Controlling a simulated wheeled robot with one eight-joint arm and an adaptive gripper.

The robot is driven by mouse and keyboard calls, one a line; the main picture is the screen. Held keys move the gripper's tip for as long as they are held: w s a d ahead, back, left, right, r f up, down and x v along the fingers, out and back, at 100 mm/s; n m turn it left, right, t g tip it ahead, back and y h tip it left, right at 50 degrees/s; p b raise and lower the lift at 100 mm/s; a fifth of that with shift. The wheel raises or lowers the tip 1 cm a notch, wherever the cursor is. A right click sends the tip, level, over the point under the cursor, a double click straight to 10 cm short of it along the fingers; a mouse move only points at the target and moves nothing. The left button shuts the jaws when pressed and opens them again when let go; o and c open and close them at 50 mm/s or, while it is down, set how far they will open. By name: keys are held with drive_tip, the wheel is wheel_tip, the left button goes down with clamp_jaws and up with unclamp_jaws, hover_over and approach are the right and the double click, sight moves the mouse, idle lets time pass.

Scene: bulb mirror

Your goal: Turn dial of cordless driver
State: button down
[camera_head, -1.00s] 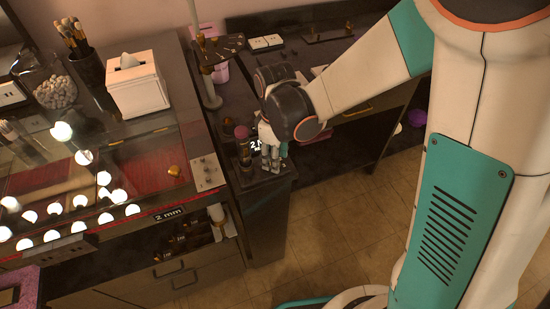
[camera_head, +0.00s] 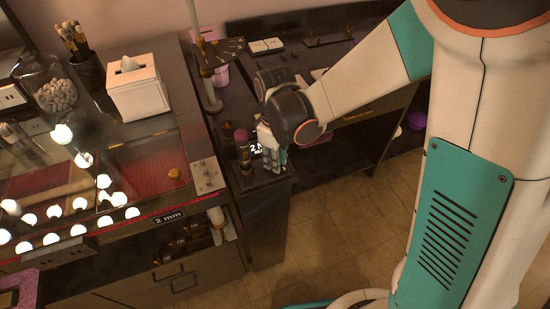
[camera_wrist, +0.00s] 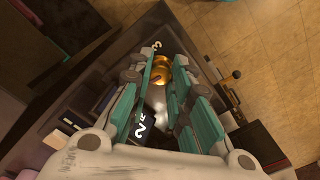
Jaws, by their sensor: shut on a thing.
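The fingers and my wrist hide most of the driver in both views. A 2 mm label also shows beside the left finger in the wrist view (camera_wrist: 141,130).
A dark bottle-like item with a pink top (camera_head: 242,148) stands just left of my gripper. A thin upright stand (camera_head: 212,95) is behind it. The tiled floor (camera_head: 320,215) in front is open.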

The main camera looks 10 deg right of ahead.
drive_tip(key=m, duration=1)
drive_tip(key=shift+m, duration=0.3)
idle(0.4)
drive_tip(key=c, duration=1.4)
unclamp_jaws()
drive_tip(key=shift+c, duration=0.2)
drive_tip(key=shift+r, duration=0.1)
drive_tip(key=shift+r, duration=3.65)
